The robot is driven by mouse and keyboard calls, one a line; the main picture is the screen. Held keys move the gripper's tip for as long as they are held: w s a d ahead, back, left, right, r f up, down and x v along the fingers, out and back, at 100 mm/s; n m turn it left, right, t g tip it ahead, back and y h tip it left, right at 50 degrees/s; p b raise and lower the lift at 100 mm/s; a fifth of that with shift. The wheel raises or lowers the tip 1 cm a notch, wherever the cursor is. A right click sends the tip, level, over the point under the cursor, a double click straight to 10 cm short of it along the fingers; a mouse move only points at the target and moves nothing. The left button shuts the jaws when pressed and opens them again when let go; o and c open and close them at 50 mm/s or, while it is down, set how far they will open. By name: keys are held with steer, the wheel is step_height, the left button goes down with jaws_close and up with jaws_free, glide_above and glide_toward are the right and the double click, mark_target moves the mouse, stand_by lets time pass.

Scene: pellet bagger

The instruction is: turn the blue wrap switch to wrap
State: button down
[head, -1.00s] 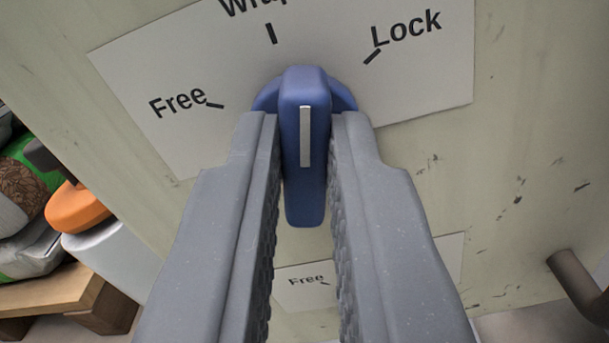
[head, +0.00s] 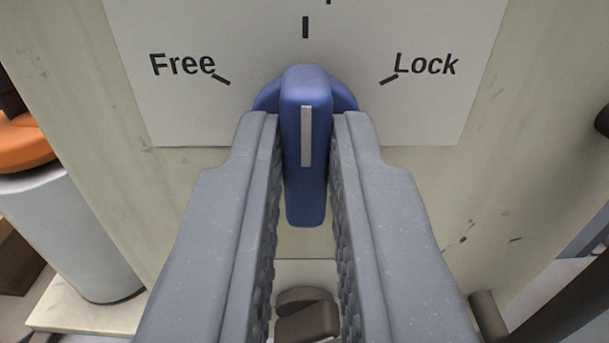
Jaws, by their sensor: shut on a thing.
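The blue wrap switch (head: 305,205) is in the middle of the head view, on a white label plate (head: 200,115) fixed to a pale panel. My gripper (head: 305,125) is shut on the switch, one finger on each side of its grip. The white line on the switch stands upright in the picture and lines up with the top mark (head: 305,27). The word above that mark is cut off by the frame edge. "Free" (head: 182,64) is at the left and "Lock" (head: 425,64) at the right. The fingers hide part of the switch's base.
Below, a grey-brown knob (head: 307,318) shows between my fingers. At the left stands a white cylinder (head: 75,240) with an orange top (head: 22,143). A dark rounded part (head: 603,121) is at the right edge, and a brown bar end (head: 488,318) at the lower right.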

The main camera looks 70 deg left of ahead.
steer(key=shift+s+a, duration=0.3)
steer(key=shift+s, duration=0.1)
steer(key=c, duration=1.5)
jaws_free()
steer(key=shift+o, duration=0.2)
steer(key=shift+w+d, duration=0.1)
steer(key=shift+d, duration=0.15)
steer(key=p+v, duration=0.1)
steer(key=v, duration=1.2)
steer(key=shift+d+p, duration=0.25)
steer(key=shift+p, duration=0.05)
